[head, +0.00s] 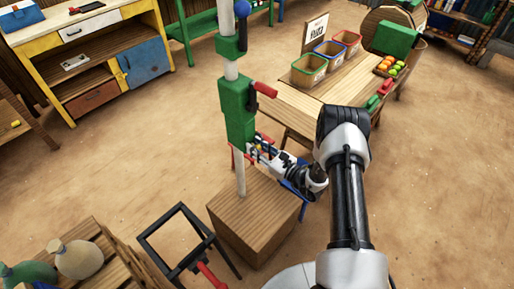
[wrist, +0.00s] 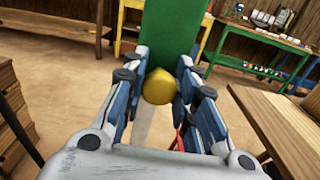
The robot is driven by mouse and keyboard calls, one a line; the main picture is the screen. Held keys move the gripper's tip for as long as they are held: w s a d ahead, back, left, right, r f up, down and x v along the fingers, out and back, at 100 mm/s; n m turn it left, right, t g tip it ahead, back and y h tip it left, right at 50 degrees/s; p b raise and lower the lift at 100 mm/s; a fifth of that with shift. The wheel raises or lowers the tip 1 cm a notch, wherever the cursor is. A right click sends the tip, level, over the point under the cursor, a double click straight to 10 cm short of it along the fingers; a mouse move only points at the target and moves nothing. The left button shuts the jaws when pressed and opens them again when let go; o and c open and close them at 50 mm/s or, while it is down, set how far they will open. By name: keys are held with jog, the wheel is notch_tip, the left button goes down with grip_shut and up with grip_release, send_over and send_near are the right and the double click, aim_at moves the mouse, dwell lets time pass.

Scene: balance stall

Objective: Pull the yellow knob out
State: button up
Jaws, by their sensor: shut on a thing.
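The yellow knob (wrist: 160,87) is in the middle of the wrist view, between the two fingers of my gripper (wrist: 161,92). The fingers are shut on it from left and right. Behind it rises a green block (wrist: 172,30), which also shows in the head view (head: 237,112) on a pale upright pole (head: 240,172). In the head view my gripper (head: 256,150) reaches the lower part of this block from the right, and the knob is hidden there. How far the knob stands out of the block cannot be told.
The pole stands on a wooden box (head: 250,228). A red handle (head: 264,89) sticks out of the block above my gripper. A wooden table (head: 300,104) with several bins stands behind on the right. A black frame (head: 188,240) stands at the front left. Open floor lies at left.

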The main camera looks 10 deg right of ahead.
aim_at(259, 149)
grip_shut()
jog(key=v, duration=0.3)
jog(key=shift+s+d, duration=0.15)
jog(key=shift+s, duration=0.05)
jog(key=shift+f, duration=0.1)
jog(key=o, duration=0.9)
grip_release()
jog(key=shift+s, duration=0.1)
